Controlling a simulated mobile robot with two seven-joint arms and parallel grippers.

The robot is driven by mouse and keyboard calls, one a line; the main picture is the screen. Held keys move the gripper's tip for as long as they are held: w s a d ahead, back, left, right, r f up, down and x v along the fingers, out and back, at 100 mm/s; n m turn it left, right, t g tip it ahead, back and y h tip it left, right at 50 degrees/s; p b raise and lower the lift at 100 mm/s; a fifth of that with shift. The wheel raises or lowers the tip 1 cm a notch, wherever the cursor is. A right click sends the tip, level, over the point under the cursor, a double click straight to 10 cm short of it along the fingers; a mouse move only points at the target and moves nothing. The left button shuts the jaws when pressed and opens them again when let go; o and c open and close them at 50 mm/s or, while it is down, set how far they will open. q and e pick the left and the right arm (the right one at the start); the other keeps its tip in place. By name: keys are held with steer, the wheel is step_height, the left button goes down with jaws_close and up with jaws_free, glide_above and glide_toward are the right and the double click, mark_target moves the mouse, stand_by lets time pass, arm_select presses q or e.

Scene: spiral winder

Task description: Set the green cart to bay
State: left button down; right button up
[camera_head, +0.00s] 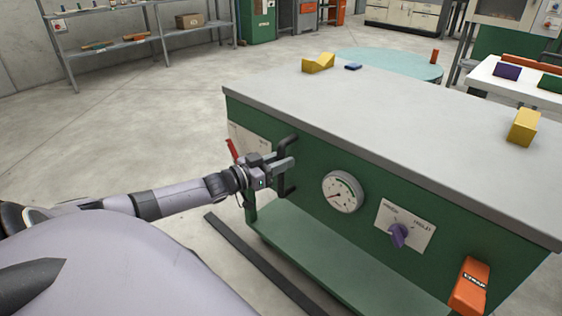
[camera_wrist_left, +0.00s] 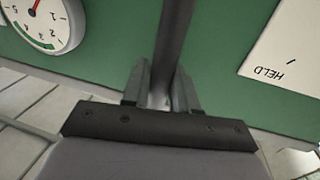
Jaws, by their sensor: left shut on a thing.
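The green unit (camera_head: 330,240) with a grey top (camera_head: 400,120) fills the right of the head view; I take it for the green cart. A black upright bar handle (camera_head: 290,183) stands out from its front. My left gripper (camera_head: 281,165) is shut on this handle. In the left wrist view, the dark handle (camera_wrist_left: 173,35) runs between the fingers of my gripper (camera_wrist_left: 161,85). Beside the handle, the front carries a round gauge (camera_head: 343,191) and a purple knob (camera_head: 398,234) on a white plate. My right gripper is out of view.
A red lever (camera_head: 232,149) sits left of the handle; an orange switch box (camera_head: 470,286) is at the right end. Yellow blocks (camera_head: 318,63) (camera_head: 523,127) lie on top. A dark floor strip (camera_head: 265,265) runs along the front. Open floor (camera_head: 150,130) lies left.

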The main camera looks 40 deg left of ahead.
arm_select(q)
steer(key=c, duration=1)
jaws_free()
steer(key=shift+p+v, duration=1.25)
steer(key=shift+v, duration=2.3)
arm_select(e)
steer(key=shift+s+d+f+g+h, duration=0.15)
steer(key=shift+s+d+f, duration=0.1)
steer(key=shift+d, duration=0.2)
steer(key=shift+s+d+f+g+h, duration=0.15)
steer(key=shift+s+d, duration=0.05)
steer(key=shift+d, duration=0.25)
